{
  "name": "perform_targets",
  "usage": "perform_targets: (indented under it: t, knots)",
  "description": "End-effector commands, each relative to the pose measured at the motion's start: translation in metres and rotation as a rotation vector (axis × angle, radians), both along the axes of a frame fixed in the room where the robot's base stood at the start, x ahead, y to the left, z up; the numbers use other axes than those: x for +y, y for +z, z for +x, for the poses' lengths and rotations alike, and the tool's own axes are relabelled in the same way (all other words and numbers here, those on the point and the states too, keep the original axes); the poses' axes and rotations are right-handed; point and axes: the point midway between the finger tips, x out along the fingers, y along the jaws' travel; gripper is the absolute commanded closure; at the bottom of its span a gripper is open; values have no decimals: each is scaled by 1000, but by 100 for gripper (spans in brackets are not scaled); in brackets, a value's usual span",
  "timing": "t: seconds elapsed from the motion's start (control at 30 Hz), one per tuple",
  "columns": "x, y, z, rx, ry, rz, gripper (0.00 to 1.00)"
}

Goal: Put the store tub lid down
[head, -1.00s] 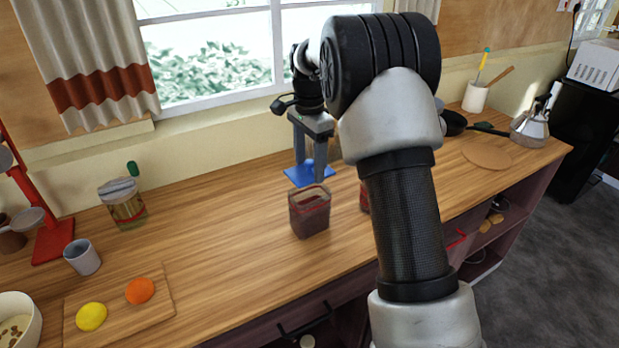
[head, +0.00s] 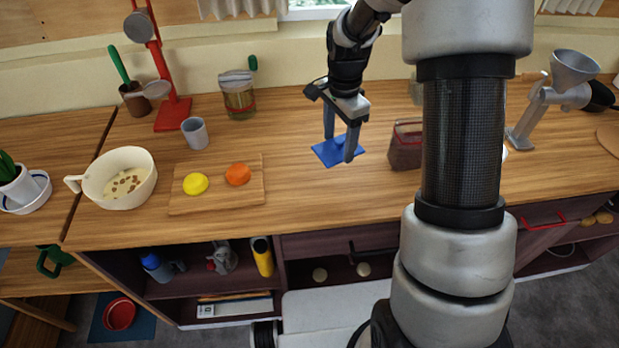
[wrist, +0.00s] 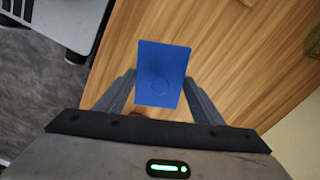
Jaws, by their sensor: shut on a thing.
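A clear tub (head: 406,150) with dark red contents and a red rim stands upright to the right of the lid. My arm is close to its right side in the picture.
The wood counter (head: 300,190) is clear in front of the lid. A cutting board (head: 217,200) with a yellow and an orange round item lies left. A metal grinder (head: 540,100) stands right.

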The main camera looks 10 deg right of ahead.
Motion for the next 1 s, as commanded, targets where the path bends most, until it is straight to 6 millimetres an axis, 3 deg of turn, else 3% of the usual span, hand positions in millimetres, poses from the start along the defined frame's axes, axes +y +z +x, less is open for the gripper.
perform_targets:
  t: [0.33, 0.57, 0.73, 1.0]
  knots:
    - [0, -55, -7, 5, 1, 1, 60]
    - [0, -74, -6, 1, 2, 1, 60]
    - [0, -98, -7, 4, 1, 0, 60]
    - [0, -105, -5, -1, 2, 0, 60]
